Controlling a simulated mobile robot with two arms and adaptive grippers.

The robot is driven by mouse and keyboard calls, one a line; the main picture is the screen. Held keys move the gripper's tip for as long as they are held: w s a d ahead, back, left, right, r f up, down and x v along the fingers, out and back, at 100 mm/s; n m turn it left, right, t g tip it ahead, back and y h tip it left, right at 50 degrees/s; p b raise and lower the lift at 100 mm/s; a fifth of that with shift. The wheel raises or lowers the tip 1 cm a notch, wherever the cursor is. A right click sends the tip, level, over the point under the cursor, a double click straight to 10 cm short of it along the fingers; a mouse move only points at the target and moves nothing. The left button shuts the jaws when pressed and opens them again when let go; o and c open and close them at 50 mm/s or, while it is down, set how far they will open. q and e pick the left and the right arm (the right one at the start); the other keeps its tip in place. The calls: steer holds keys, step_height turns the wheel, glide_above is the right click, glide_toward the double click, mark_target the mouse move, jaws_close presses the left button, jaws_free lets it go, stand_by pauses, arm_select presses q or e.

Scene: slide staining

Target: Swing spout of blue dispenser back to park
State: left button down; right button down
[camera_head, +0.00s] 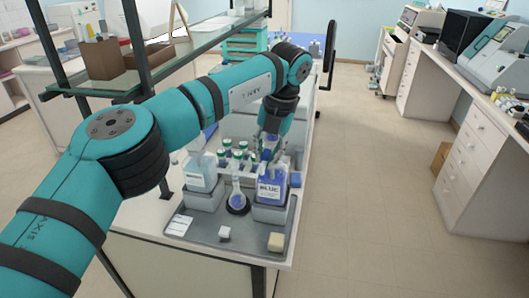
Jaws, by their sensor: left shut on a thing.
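The blue dispenser (270,192) is a bottle of blue liquid with a label, standing in a grey holder at the right of the grey tray (218,229). My left gripper (267,154) is pointed down at the top of this dispenser. It is shut on the spout there, but the fingers and the spout are small and mostly merge with the gripper, so the spout's direction is unclear. My right gripper is not in view.
A second dispenser (202,174) with pale liquid stands to the left in its own holder. A flask (237,194) stands between them. Several green-capped bottles (224,157) are behind.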

arm_select(q)
steer(key=shift+d+r, duration=0.1)
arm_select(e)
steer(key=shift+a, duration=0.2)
arm_select(q)
steer(key=c, duration=1.2)
jaws_free()
step_height(320, 180, up, 7)
steer(key=d, duration=0.1)
steer(key=shift+s+d+r, duration=0.15)
steer(key=shift+s+d, duration=0.05)
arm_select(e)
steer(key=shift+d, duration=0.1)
